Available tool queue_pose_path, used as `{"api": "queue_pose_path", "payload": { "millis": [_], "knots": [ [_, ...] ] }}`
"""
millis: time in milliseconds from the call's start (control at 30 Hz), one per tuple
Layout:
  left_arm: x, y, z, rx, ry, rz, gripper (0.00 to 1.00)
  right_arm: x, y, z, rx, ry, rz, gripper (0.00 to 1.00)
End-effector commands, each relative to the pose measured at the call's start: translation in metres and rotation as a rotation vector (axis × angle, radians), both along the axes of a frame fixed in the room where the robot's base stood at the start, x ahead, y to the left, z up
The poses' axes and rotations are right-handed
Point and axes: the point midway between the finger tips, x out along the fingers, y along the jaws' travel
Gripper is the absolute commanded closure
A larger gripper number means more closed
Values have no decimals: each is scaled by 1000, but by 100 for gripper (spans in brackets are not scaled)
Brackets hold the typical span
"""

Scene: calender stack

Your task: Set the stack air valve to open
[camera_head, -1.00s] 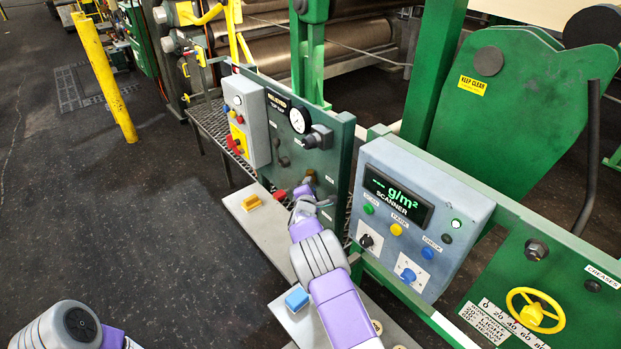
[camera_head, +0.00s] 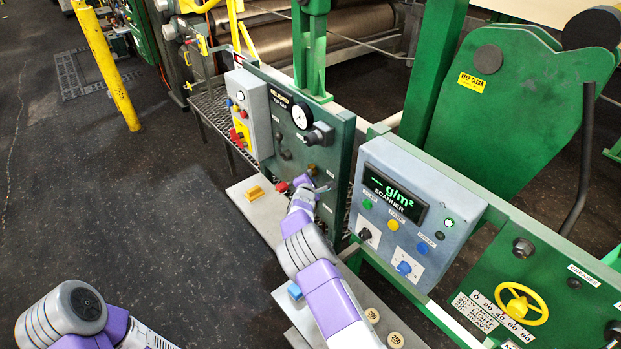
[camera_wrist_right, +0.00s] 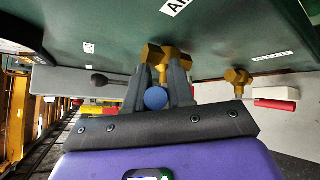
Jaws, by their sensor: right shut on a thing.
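The stack air valve is a brass valve (camera_wrist_right: 165,58) under a white label reading "AI…" on the dark green panel (camera_head: 335,150). My right gripper (camera_wrist_right: 160,82) is shut around its handle, whose round blue end (camera_wrist_right: 156,98) shows between the dark fingers in the right wrist view. The handle points out toward the wrist camera, and the fingers hide most of it. In the head view my right gripper (camera_head: 318,190) is at the lower part of the panel, small and partly hidden by its own wrist. My left arm shows at the bottom left, but its gripper is out of view.
A second brass valve (camera_wrist_right: 238,77) with a red handle (camera_wrist_right: 275,104) is close beside the held one. A grey button box (camera_head: 250,115) and a scanner box (camera_head: 415,200) flank the panel.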

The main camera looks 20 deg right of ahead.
Motion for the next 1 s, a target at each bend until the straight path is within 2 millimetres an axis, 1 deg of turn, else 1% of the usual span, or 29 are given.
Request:
{"api": "queue_pose_path", "payload": {
  "millis": [33,133,167,433,567,767,1000],
  "knots": [
    [0,0,0,0,0,0,57,2,1,5,-2,-11,2,74],
    [0,0,0,0,0,0,57,2,1,4,-2,-10,1,59],
    [0,0,0,0,0,0,57,1,1,4,-2,-8,2,57],
    [0,0,0,0,0,0,57,0,0,2,-2,-3,0,57],
    [0,0,-1,0,0,0,57,-3,3,3,-2,-3,0,57],
    [0,0,-3,0,0,0,57,-20,12,10,-1,-4,1,57],
    [0,0,-7,0,0,0,57,-46,25,19,-2,-4,2,57]
  ]
}}
